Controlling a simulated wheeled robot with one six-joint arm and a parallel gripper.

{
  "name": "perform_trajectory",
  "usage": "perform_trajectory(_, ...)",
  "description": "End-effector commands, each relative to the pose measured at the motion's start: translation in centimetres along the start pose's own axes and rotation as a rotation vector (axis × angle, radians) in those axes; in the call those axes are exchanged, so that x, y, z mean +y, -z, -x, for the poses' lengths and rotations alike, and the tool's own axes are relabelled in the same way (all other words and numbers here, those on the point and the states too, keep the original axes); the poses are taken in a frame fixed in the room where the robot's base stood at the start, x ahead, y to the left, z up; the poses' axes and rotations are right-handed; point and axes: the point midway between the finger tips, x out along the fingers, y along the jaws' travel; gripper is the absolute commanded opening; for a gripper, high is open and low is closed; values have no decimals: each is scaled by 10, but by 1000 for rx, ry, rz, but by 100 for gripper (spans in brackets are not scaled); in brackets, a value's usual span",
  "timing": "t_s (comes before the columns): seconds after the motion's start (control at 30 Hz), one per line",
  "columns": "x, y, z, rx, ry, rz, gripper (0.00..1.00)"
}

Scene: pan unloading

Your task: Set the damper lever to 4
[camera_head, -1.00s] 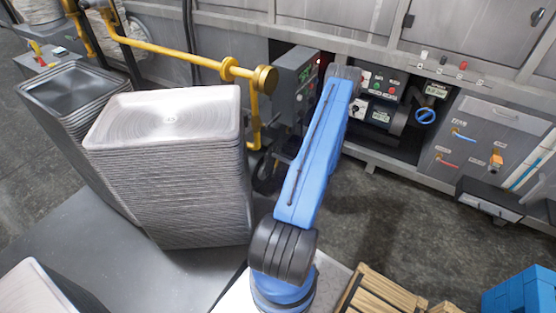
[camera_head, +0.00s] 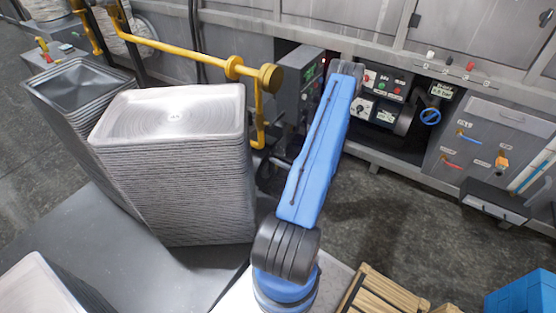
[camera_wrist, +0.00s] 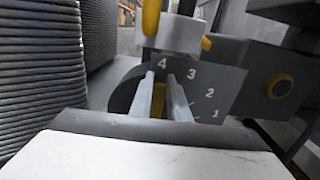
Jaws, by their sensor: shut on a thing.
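The damper's dark number plate (camera_wrist: 213,90) shows in the wrist view, with white figures 4, 3, 2 and 1 running from upper left to lower right. My gripper (camera_wrist: 161,82) is in front of its left part. Its two fingers are closed around a yellow piece (camera_wrist: 158,104), which looks like the damper lever. The gap between the fingertips lines up with the 4, just below that figure. The lever's far end and pivot are hidden by the fingers. In the head view my blue arm reaches toward the machine and hides the gripper and the lever.
Tall stacks of metal pans (camera_head: 185,175) stand left of my arm. A yellow pipe (camera_head: 180,52) runs above them. A wooden pallet (camera_head: 375,292) and blue crates (camera_head: 520,295) lie at lower right.

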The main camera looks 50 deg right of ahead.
Motion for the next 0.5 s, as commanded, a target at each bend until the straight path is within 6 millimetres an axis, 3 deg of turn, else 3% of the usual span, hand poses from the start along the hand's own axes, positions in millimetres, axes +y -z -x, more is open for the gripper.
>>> perform_trajectory(0.3,3,1,1,1,-2,-3,0)
perform_trajectory(0.33,3,1,1,1,-2,-3,20)
perform_trajectory(0.4,2,1,1,1,-2,-3,34)
perform_trajectory(0.5,2,1,0,1,-2,-3,34)
